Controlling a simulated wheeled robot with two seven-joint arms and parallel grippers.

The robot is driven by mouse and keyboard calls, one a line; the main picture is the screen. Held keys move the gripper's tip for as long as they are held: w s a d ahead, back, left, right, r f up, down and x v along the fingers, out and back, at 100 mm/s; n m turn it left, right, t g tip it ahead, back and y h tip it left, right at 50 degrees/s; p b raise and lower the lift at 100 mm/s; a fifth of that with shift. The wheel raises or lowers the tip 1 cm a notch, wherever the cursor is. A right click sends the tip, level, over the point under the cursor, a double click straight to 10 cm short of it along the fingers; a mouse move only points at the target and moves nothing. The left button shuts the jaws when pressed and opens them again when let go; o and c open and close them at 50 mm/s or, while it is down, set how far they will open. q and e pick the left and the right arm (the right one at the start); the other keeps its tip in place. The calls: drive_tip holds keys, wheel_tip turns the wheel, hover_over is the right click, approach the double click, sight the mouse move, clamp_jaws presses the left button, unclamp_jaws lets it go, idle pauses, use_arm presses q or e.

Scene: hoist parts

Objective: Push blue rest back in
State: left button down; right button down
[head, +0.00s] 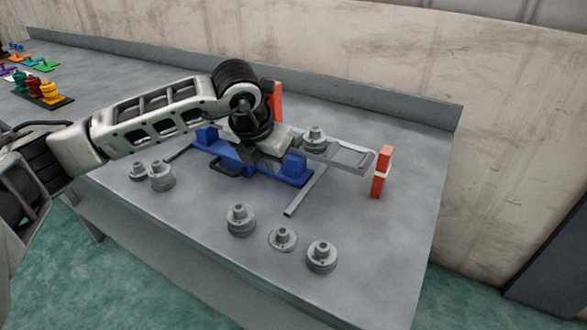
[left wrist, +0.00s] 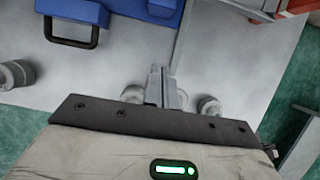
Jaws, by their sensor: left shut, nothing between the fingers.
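The blue rest (head: 235,163) is a long low blue bar with a raised block at each end and a dark handle (head: 228,170) on its front side. It lies across grey rails (head: 306,190) on the table. In the left wrist view, part of the blue rest (left wrist: 75,10) and its handle show at the upper left. My left gripper (head: 268,157) is over the rest in the head view and hides its middle. In the left wrist view its fingers (left wrist: 161,78) are shut and empty, right of the handle. I cannot tell whether they touch anything. My right gripper is not in view.
A grey frame (head: 350,157) carries a grey round part (head: 315,140), between orange posts (head: 383,172). Several loose grey round parts (head: 240,220) stand along the front of the table (head: 370,260). Coloured pieces (head: 48,92) lie far left. The table's right front corner is bare.

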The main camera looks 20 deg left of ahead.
sight(293, 182)
use_arm(q)
drive_tip(key=x, duration=0.8)
drive_tip(key=shift+d+f+p, duration=0.2)
drive_tip(key=shift+f+p, duration=0.2)
drive_tip(key=shift+f, duration=0.05)
drive_tip(key=w, duration=0.2)
drive_tip(key=shift+w+d+r+p, duration=0.1)
drive_tip(key=shift+w+p, duration=0.2)
drive_tip(key=shift+w, duration=0.75)
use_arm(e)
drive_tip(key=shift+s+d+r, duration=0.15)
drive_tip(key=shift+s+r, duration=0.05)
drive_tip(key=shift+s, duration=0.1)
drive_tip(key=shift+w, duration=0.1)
